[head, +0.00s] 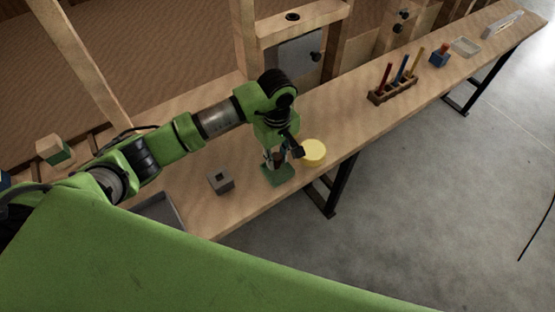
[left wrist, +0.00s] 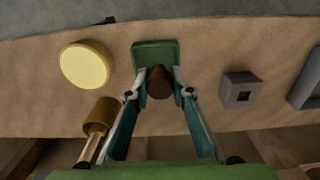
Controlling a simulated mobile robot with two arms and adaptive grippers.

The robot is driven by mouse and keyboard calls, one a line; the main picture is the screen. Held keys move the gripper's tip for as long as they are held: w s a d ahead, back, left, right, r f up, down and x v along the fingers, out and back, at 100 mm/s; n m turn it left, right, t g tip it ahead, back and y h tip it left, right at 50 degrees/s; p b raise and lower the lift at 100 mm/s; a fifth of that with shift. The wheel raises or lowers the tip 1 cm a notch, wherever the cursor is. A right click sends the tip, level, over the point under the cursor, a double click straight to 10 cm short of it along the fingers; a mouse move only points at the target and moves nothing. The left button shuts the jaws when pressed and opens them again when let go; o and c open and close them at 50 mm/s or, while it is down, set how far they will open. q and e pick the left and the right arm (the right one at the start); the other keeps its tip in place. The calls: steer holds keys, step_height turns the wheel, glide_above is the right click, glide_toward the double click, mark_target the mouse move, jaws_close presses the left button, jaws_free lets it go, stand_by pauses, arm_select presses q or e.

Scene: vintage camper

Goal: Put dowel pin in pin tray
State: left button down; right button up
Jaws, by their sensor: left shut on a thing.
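My left gripper (head: 277,160) points down over the bench and is shut on a brown dowel pin (left wrist: 159,82). The pin sits between the fingertips in the left wrist view (left wrist: 160,92). Below it is a green block (head: 280,178), also in the left wrist view (left wrist: 153,51). I cannot tell whether the pin still touches this block. A grey shallow tray (head: 159,208), which looks like the pin tray, lies at the bench's left, partly hidden by my green body. Its edge shows in the left wrist view (left wrist: 304,90). My right gripper is out of view.
A grey block with a square hole (head: 221,182) stands between tray and gripper. A yellow disc (head: 313,152) is just right of the gripper. A brass-coloured cylinder on a wooden handle (left wrist: 101,116) lies close by. A rack of coloured sticks (head: 392,90) stands farther right.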

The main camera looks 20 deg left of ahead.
mark_target(277, 164)
arm_select(q)
steer(key=shift+w+f, duration=0.35)
steer(key=shift+f, duration=0.1)
step_height(277, 164, down, 3)
steer(key=shift+w+f+p, duration=0.1)
steer(key=shift+p, duration=0.25)
steer(key=shift+f, duration=0.1)
steer(key=shift+a+f+b, duration=0.1)
steer(key=shift+f+b, duration=0.1)
steer(key=shift+b, duration=0.1)
steer(key=c, duration=2.1)
jaws_free()
steer(key=shift+r, duration=0.1)
